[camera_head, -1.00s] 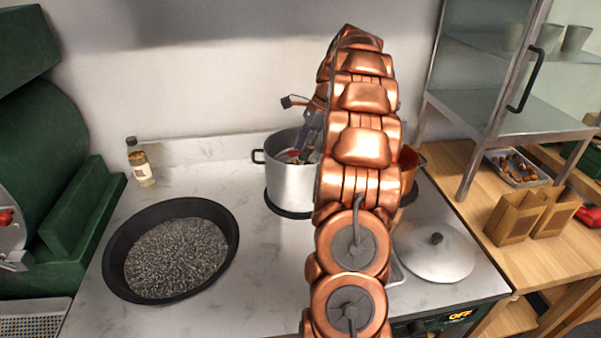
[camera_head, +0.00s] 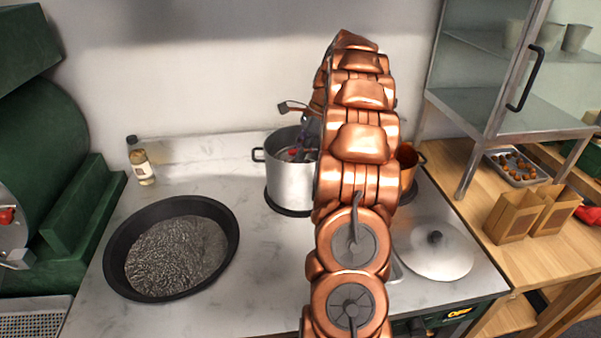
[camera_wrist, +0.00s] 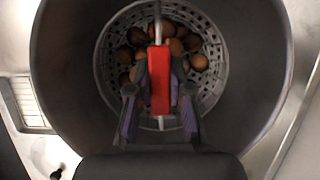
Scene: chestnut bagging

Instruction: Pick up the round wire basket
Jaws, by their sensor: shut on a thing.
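The round wire basket (camera_wrist: 211,82) shows in the wrist view as a pale perforated bowl with several brown chestnuts in it. It sits inside the large grey pot (camera_head: 288,182) on the stove. A bar with a red grip (camera_wrist: 159,80) crosses above the basket. My gripper (camera_wrist: 159,98) is shut on this red grip, with a dark finger on each side. In the head view, my copper arm covers the right side of the pot, and the basket is mostly hidden by the pot wall.
A copper pot (camera_head: 408,167) stands close behind my arm at the right. A lid (camera_head: 437,250) lies on the counter at the front right. A wide black pan (camera_head: 113,262) is at the left, and a bottle (camera_head: 142,166) stands behind it. Paper bags (camera_head: 512,219) stand on the wooden table.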

